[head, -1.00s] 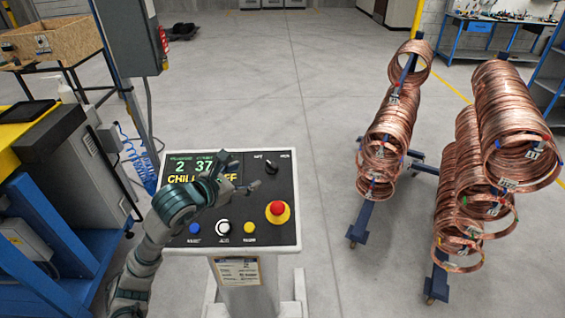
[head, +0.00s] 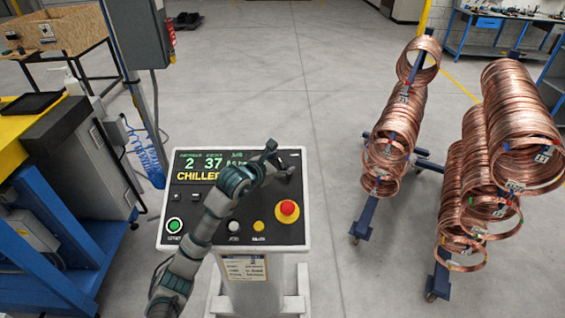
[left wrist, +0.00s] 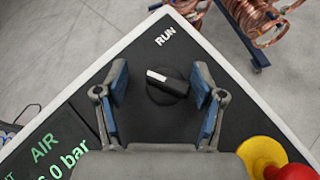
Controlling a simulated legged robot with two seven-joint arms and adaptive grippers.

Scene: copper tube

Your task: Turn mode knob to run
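The mode knob (left wrist: 168,86) is black and round with a raised grip bar. The white end of the bar points to the upper left in the left wrist view. The white RUN label (left wrist: 165,36) lies above the knob there, and the white end is turned to the left of it. My left gripper (left wrist: 160,82) is open, with one blue-padded finger on each side of the knob. Gaps show between the pads and the knob. In the head view my left gripper (head: 272,162) is over the panel's upper right and mostly hides the knob. My right gripper is not in view.
The control panel (head: 300,240) carries a red emergency stop (head: 288,208) on a yellow base below the knob. A green-ringed button (head: 174,225), white button (head: 234,226) and yellow button (head: 259,226) line its front. Copper coils (head: 395,125) hang on racks to the right.

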